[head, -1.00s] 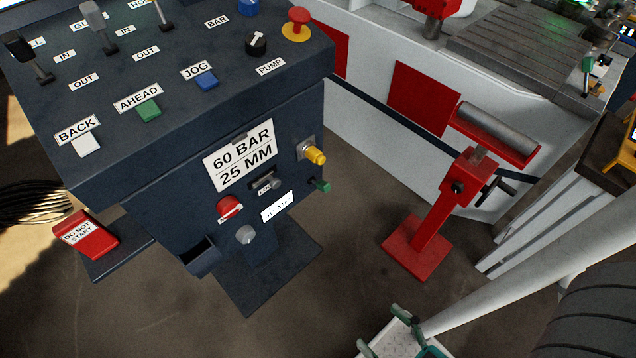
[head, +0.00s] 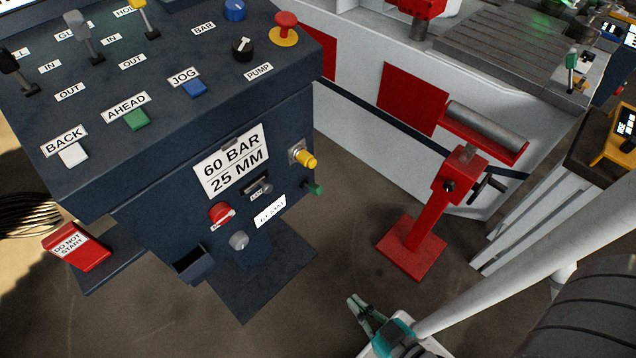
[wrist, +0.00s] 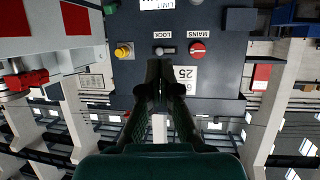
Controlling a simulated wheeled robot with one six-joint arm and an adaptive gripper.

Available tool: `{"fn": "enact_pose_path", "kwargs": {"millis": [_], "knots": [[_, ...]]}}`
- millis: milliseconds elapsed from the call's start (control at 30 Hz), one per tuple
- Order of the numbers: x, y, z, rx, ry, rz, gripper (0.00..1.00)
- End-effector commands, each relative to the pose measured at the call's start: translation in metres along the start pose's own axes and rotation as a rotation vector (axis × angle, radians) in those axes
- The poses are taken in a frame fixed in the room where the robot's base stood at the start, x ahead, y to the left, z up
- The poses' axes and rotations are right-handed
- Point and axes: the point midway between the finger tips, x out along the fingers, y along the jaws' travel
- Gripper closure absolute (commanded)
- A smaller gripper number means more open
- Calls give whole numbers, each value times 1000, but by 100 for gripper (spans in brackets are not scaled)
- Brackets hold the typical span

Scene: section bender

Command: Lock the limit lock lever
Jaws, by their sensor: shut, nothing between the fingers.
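The limit lock lever (head: 262,187) is a small grey lever on a dark plate on the front of the dark blue console, below the "60 BAR 25 MM" sign. In the wrist view the lever (wrist: 166,49) shows between a yellow button and the red mains switch, beside the "LOCK" label (wrist: 165,34). My gripper (head: 354,300) is shut and empty, low in front of the console, apart from it. In the wrist view its closed fingertips (wrist: 160,68) point toward the panel just under the lever in the picture. Which way the lever is set is too small to tell.
The red mains switch (head: 221,213), a grey knob (head: 238,240), a yellow button (head: 306,159) and a green knob (head: 313,188) surround the lever. A red roller stand (head: 415,235) stands to the right. Floor between console and stand is clear.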

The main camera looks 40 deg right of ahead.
Motion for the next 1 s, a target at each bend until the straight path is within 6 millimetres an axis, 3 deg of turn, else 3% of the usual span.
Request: {"fn": "enact_pose_path", "kwargs": {"millis": [300, 567, 1000], "knots": [[78, 18, 11, 27, -86, 48, 100], [138, 38, 8, 40, -153, 48, 100], [222, 89, -29, 27, -236, -7, 100]]}}
